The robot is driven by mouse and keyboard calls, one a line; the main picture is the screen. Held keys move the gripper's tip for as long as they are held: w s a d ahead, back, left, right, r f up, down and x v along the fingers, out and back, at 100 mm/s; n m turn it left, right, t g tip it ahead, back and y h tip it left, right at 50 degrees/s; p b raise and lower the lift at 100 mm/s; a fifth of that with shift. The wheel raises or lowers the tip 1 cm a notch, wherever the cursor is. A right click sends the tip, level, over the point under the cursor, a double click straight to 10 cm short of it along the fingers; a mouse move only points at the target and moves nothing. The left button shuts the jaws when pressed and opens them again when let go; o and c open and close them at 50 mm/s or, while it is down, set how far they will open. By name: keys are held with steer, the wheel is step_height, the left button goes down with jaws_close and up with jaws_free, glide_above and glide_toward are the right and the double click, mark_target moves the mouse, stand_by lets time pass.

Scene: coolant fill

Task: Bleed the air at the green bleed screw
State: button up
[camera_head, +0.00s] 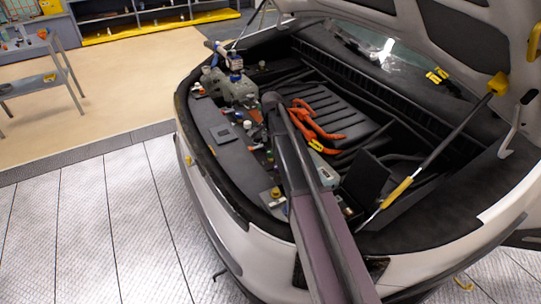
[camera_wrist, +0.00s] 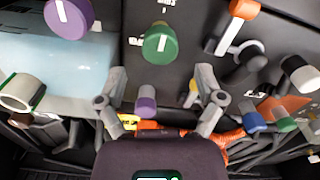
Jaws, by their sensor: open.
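In the wrist view, a green round screw head (camera_wrist: 160,43) with a white line across it stands on a dark panel. The white line is close to upright. My gripper (camera_wrist: 161,76) is open and empty. Its two grey fingers are spread to the left and right, below the green head in the picture, and do not appear to touch it. A small purple cylinder (camera_wrist: 146,100) shows between the fingers. In the head view my arm reaches over the open car bay, and the fingers cannot be made out there.
A larger purple knob (camera_wrist: 68,17) with a white mark is at upper left. An orange-ended lever (camera_wrist: 242,9), a white cap (camera_wrist: 303,76), a blue knob (camera_wrist: 254,122) and another green knob (camera_wrist: 287,125) are at right. Orange cables (camera_head: 313,127) lie in the bay.

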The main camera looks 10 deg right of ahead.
mark_target(271, 151)
steer(key=shift+f+b, duration=1.65)
steer(key=shift+f, duration=0.3)
steer(key=c, duration=1.1)
